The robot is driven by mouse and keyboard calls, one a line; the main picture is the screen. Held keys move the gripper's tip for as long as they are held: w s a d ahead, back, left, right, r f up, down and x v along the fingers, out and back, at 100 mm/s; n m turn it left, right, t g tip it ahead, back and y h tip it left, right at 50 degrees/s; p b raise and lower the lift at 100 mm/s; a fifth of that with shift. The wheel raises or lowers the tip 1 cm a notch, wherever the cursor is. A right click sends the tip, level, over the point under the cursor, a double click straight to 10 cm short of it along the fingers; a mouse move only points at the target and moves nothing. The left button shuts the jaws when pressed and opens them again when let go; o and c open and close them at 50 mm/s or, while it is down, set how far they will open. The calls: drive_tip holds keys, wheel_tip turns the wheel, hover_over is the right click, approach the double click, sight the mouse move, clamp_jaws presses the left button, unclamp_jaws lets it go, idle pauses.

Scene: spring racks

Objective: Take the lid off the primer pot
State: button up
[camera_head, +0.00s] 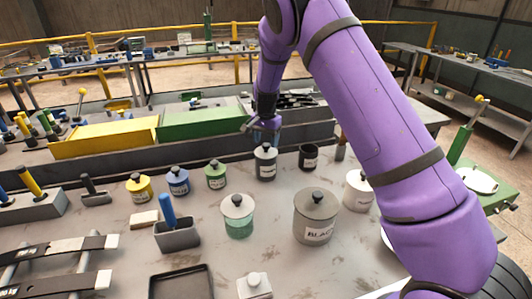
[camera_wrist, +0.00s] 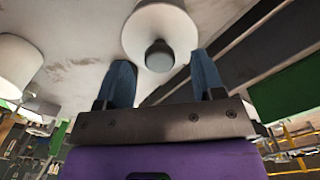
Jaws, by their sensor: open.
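A pot (camera_head: 265,170) with a dark body, a pale label, a white lid (camera_head: 265,152) and a black knob stands towards the back of the table, directly below my gripper (camera_head: 264,137). Its label is too small to read for certain, so I cannot confirm that it is the primer pot. In the wrist view, the white lid (camera_wrist: 158,22) and its dark knob (camera_wrist: 158,56) lie just beyond the tips of my gripper (camera_wrist: 163,72). The two blue fingers are apart, one on each side of the knob's line, with nothing between them. The lid sits on the pot.
Small yellow (camera_head: 139,190), blue (camera_head: 177,182) and green (camera_head: 215,176) lidded pots stand to the left. A large grey pot labelled BLACK (camera_head: 315,218), a glass jar (camera_head: 238,217) and a white pot (camera_head: 358,192) stand nearer.

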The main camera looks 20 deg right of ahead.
sight(266, 150)
wheel_tip(266, 150, down, 3)
drive_tip(key=shift+r, duration=0.15)
drive_tip(key=c, duration=1)
drive_tip(key=shift+r, duration=0.2)
